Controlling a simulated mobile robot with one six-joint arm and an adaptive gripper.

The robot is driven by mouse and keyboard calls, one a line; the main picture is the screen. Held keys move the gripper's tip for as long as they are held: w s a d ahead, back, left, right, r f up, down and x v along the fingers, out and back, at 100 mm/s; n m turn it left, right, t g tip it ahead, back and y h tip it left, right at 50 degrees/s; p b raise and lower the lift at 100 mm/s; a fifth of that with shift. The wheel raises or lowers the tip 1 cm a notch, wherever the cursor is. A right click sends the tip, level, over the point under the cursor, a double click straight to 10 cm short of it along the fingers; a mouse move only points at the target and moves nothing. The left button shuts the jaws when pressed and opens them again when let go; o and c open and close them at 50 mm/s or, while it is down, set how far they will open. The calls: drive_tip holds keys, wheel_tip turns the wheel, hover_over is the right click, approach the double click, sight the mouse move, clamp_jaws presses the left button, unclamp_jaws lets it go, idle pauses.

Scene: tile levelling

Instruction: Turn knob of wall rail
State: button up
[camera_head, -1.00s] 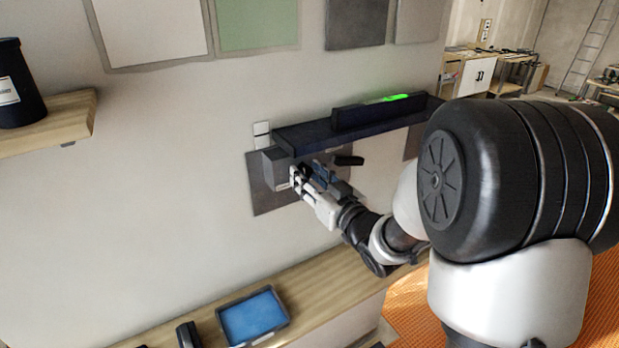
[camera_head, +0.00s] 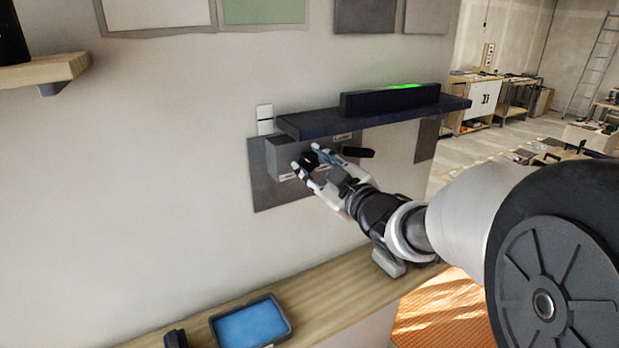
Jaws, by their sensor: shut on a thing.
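The wall rail (camera_head: 290,127) is a dark blue ledge on the wall, with a dark level bearing a green glowing vial (camera_head: 405,85) on top. Below its left end is a grey box (camera_head: 281,155) in front of a grey wall plate (camera_head: 266,190). A small black knob (camera_head: 309,159) shows between the fingers of my gripper (camera_head: 308,161). My gripper reaches in from the right and is shut on the knob, hiding part of it. A black handle-like piece (camera_head: 358,153) sticks out just right of the gripper.
A wooden shelf (camera_head: 330,284) runs below, with a blue tray (camera_head: 251,324) and a small dark object (camera_head: 177,339). Another wooden shelf (camera_head: 50,72) is at upper left. A white switch (camera_head: 265,119) sits by the rail's left end. The wall between is clear.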

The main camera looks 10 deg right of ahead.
drive_tip(key=shift+r+n+b, duration=0.1)
drive_tip(key=shift+n+b, duration=0.4)
drive_tip(key=o, duration=1.1)
drive_tip(key=shift+c, duration=0.2)
drive_tip(key=v, duration=0.7)
drive_tip(key=shift+s, duration=0.2)
drive_tip(key=shift+d, duration=0.1)
